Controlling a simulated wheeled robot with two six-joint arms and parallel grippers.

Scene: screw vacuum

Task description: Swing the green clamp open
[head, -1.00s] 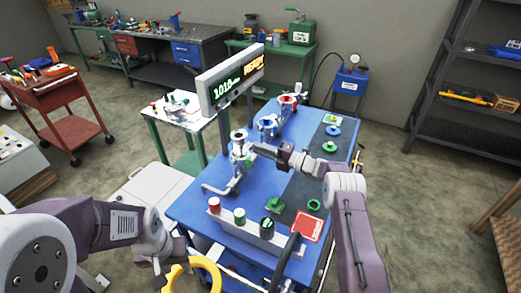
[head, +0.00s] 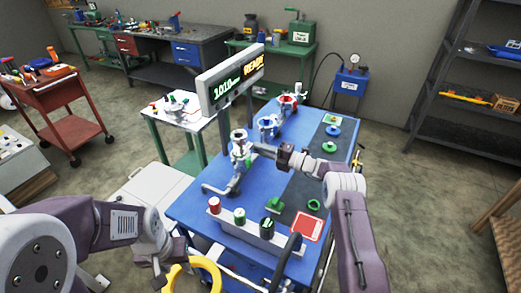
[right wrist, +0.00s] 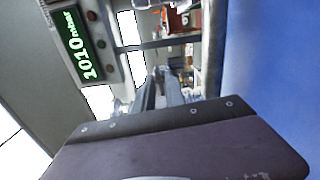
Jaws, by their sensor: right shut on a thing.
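The green clamp (head: 249,162) shows as a small green patch on the near metal flange fitting (head: 239,148), which stands upright on the blue table (head: 195,212). My right gripper (head: 256,149) is at this fitting, shut on the green clamp, and partly hides it. In the right wrist view my fingers (right wrist: 168,92) point away from the camera, and the clamp cannot be made out there. My left gripper (head: 172,272) is low in the head view, beside a yellow ring (head: 207,268); whether it is open or shut is unclear.
Two more fittings, with a blue clamp (head: 268,125) and a red clamp (head: 287,100), stand behind. A display reading 1010 (head: 231,80) rises at the left. A dark strip (head: 300,190) with coloured parts runs along the right.

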